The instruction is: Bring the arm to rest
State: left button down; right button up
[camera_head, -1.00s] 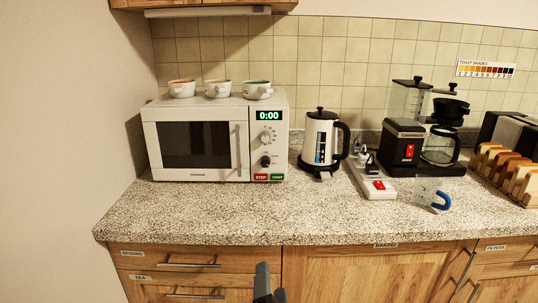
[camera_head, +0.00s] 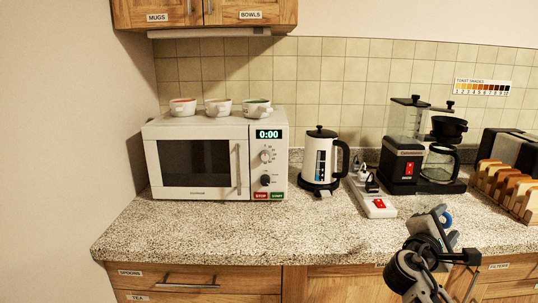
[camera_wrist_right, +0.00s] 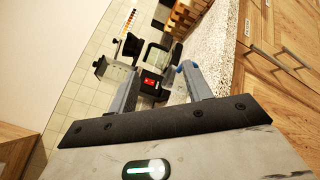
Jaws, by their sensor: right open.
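My right gripper (camera_head: 440,224) is in front of the counter's right part in the head view, with its arm coming up from the bottom edge. It is open, and its two fingers stand apart in the right wrist view (camera_wrist_right: 162,82). I see nothing held between them. A bit of blue also shows beside a finger in the wrist view (camera_wrist_right: 181,68). My left gripper is not in view.
The speckled counter (camera_head: 230,232) is clear at front left and centre. A microwave (camera_head: 195,165) with bowls on top, a kettle (camera_head: 320,165), a power strip (camera_head: 375,203), a coffee maker (camera_head: 402,160) and a toast rack (camera_head: 505,188) stand along the back. Drawers (camera_head: 190,278) lie below.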

jog(key=s+d+r+m+g+h, duration=0.2)
jog(key=d+m+g, duration=0.25)
jog(key=d, duration=0.85)
jog(key=w+a+f+m+t+y, duration=0.1)
jog(key=w+a+m+t+y, duration=0.35)
jog(key=w+a+y, duration=0.35)
jog(key=w+a+f+m+t+y, duration=0.2)
jog(key=w+a+m+t+y, duration=0.15)
jog(key=a+t+y, duration=0.4)
jog(key=s+a+f+g+y, duration=0.1)
jog(key=s+a+f+g, duration=0.2)
jog(key=s+a+f, duration=0.45)
jog(key=s+a+f+g+y, duration=0.1)
jog(key=s+a+f+g, duration=0.3)
jog(key=s+f, duration=0.7)
jog(key=s+a+f, duration=0.3)
jog(key=s, duration=0.3)
jog(key=s+a+f+g+y, duration=0.1)
jog(key=s+a+f, duration=0.1)
jog(key=s, duration=0.5)
jog(key=s+a+f+g, duration=0.1)
jog(key=s+a+f, duration=0.2)
jog(key=s, duration=0.4)
jog(key=shift+a+f, duration=0.35)
jog(key=shift+a, duration=0.15)
jog(key=shift+y, duration=0.25)
